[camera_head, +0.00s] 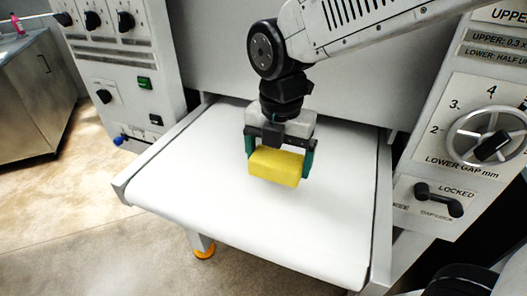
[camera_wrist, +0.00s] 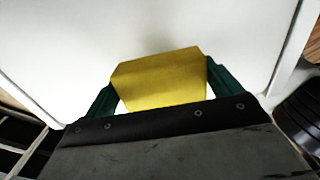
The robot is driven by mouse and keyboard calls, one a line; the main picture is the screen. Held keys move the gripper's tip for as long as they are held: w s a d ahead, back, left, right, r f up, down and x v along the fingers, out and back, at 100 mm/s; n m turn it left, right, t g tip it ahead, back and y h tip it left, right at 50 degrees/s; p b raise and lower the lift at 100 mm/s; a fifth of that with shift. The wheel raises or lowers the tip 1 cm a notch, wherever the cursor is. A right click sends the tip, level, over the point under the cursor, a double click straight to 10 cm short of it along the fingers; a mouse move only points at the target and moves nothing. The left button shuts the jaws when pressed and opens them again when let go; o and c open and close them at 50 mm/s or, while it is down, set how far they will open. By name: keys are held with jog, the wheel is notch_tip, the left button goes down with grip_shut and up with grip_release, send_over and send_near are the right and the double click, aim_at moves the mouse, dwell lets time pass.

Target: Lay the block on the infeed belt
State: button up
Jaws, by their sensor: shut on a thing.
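The yellow block (camera_head: 276,166) is held between the green fingers of my gripper (camera_head: 279,160), over the middle of the white infeed belt (camera_head: 190,180). In the wrist view the block (camera_wrist: 160,82) fills the space between the two green fingers (camera_wrist: 158,90), with the white belt (camera_wrist: 60,60) behind it. My gripper is shut on the block. The block's underside is hidden, and I cannot tell whether it touches the belt or hangs just above it.
The right panel carries a lower gap handwheel (camera_head: 490,138) and a gap lock lever (camera_head: 438,199). The left panel has black knobs (camera_head: 92,20) and a green switch (camera_head: 144,83). The belt is bare around the block. A steel cabinet (camera_head: 35,85) stands at far left.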

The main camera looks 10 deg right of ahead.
send_over(263, 163)
jog(key=shift+w+f, duration=0.1)
jog(key=shift+f, duration=2)
jog(key=shift+f, duration=0.15)
jog(key=o, duration=1)
jog(key=shift+c, duration=0.2)
